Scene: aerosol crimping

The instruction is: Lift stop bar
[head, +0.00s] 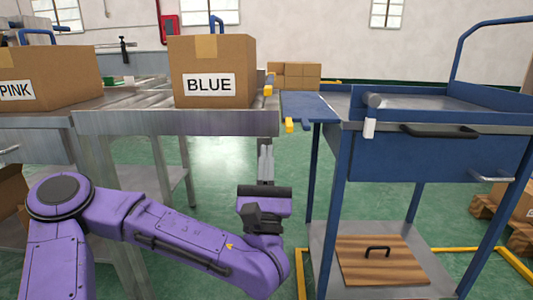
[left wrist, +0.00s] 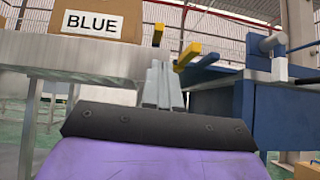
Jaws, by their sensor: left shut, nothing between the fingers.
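Yellow-tipped parts stand at the conveyor's right end, by the gap to the blue cart. I take the stop bar to be among them, but cannot tell its full shape. One yellow end (head: 289,125) is at the cart's plate corner; it looks like the larger yellow piece (left wrist: 190,54) in the left wrist view. Another yellow end (head: 268,90) is beside the BLUE box; a yellow piece (left wrist: 158,35) also shows there in the wrist view. My left gripper (head: 266,150) points up, shut and empty, below these yellow ends and apart from them. My right gripper is out of view.
The BLUE box (head: 212,71) sits on the conveyor (head: 178,122), with the PINK box (head: 45,77) left of it. The blue cart (head: 430,150) stands right, with a wooden lid (head: 382,262) on its lower shelf. Between conveyor and cart is a narrow gap.

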